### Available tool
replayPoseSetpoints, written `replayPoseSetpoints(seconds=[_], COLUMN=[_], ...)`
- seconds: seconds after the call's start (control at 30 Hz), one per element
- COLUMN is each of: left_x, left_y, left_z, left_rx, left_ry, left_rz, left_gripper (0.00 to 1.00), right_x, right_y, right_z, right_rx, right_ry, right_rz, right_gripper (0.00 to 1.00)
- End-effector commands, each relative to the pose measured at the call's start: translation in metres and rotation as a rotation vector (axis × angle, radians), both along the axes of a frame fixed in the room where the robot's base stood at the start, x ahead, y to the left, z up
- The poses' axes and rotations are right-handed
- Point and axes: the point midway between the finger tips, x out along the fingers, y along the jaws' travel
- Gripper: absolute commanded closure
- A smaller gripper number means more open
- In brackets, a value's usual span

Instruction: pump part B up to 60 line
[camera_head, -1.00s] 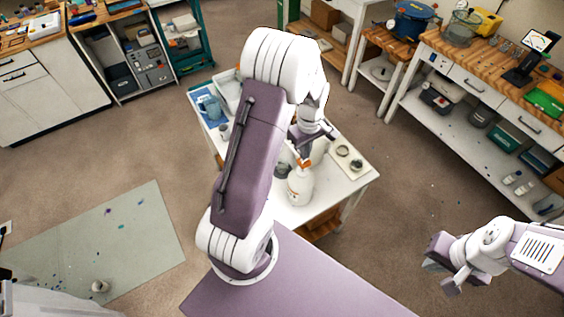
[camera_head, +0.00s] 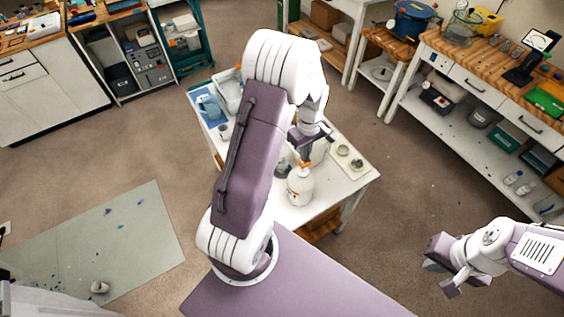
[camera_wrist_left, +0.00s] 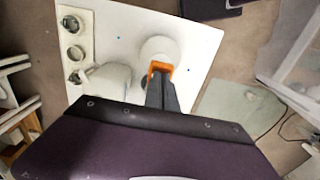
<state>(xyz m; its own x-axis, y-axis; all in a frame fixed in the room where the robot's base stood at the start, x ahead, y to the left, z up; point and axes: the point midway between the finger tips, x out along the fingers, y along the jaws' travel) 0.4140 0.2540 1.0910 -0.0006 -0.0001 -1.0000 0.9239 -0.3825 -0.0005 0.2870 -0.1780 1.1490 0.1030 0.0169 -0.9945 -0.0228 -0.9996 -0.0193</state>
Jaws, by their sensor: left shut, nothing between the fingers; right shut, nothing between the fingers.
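A white bottle (camera_head: 300,188) with an orange pump head (camera_head: 304,164) stands upright on the white table. My left gripper (camera_head: 303,155) is shut and empty, pointing down with its fingertips at the orange head. In the left wrist view the dark fingers (camera_wrist_left: 161,84) meet the orange head (camera_wrist_left: 160,68) above the white bottle (camera_wrist_left: 160,48). A second pale container (camera_wrist_left: 112,80) stands beside it. I cannot read labels or see the 60 line. My right gripper (camera_head: 445,270) is shut and empty, away from the table at the lower right.
A pale tray (camera_wrist_left: 88,38) with round cups (camera_wrist_left: 75,53) lies at one table edge. My left arm hides the table's middle. Wooden workbenches (camera_head: 480,65) stand behind; the floor around is open.

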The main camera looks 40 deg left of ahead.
Motion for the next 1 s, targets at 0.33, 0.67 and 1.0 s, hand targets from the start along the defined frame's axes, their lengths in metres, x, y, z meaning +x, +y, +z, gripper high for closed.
replayPoseSetpoints(seconds=[0.33, 0.67, 1.0], left_x=[0.0, 0.0, -0.001], left_y=[0.0, 0.0, 0.0], left_z=[-0.016, -0.035, -0.025], left_rx=[-0.001, -0.001, 0.0], left_ry=[0.001, 0.001, 0.002], left_rz=[0.0, 0.0, 0.0], left_gripper=[1.0, 1.0, 1.0], right_x=[0.0, 0.0, 0.0], right_y=[0.0, 0.0, 0.0], right_z=[-0.012, -0.025, -0.015], right_rx=[0.0, 0.0, 0.0], right_ry=[0.0, 0.0, 0.0], right_rz=[0.0, 0.0, 0.0], right_gripper=[1.0, 1.0, 1.0])
